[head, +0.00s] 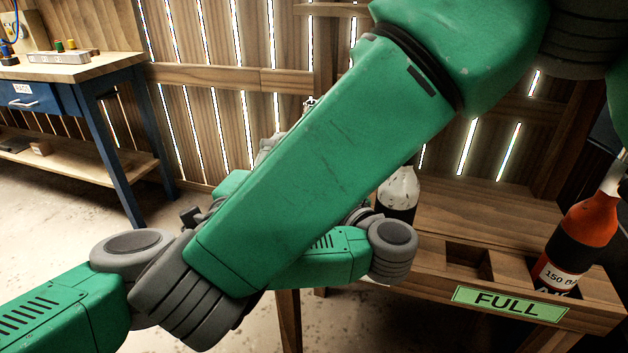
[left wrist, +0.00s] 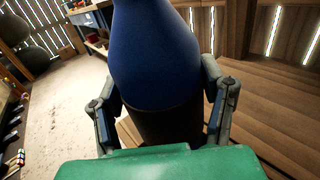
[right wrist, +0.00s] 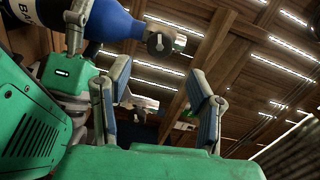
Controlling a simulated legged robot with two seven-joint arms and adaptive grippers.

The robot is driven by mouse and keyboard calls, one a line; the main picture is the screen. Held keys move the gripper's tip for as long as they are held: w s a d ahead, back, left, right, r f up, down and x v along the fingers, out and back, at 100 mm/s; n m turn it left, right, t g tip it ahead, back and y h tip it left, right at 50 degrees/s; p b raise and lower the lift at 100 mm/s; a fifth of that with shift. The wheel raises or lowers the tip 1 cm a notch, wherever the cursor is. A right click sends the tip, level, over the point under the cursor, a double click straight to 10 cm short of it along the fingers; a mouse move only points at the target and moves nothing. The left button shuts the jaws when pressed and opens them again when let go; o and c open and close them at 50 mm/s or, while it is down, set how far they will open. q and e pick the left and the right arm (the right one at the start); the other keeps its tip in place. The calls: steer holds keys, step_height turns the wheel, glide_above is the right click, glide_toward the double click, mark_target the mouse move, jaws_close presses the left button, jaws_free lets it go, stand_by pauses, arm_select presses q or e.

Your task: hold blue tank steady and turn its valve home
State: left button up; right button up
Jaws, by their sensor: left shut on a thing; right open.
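The blue tank (left wrist: 155,50), with a dark lower band, stands between the fingers of my left gripper (left wrist: 163,95), which is shut on it. In the right wrist view the tank (right wrist: 110,20) crosses the upper left, with part of a white label showing. Its valve (right wrist: 160,43), with a grey round knob, is at the tank's end. My right gripper (right wrist: 160,82) is open and empty, its two fingers apart below the valve and not touching it. In the head view my own arm hides the tank, the valve and most of both grippers.
A wooden rack (head: 430,270) with a green FULL label (head: 508,303) stands at right. It holds a red bottle (head: 585,235); a pale and dark bottle (head: 398,190) stands behind. A blue workbench (head: 100,75) is at left. Open floor lies between.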

steer(key=shift+m+h, duration=0.4)
steer(key=shift+m, duration=0.1)
steer(key=shift+f+x, duration=0.2)
steer(key=shift+x, duration=4.2)
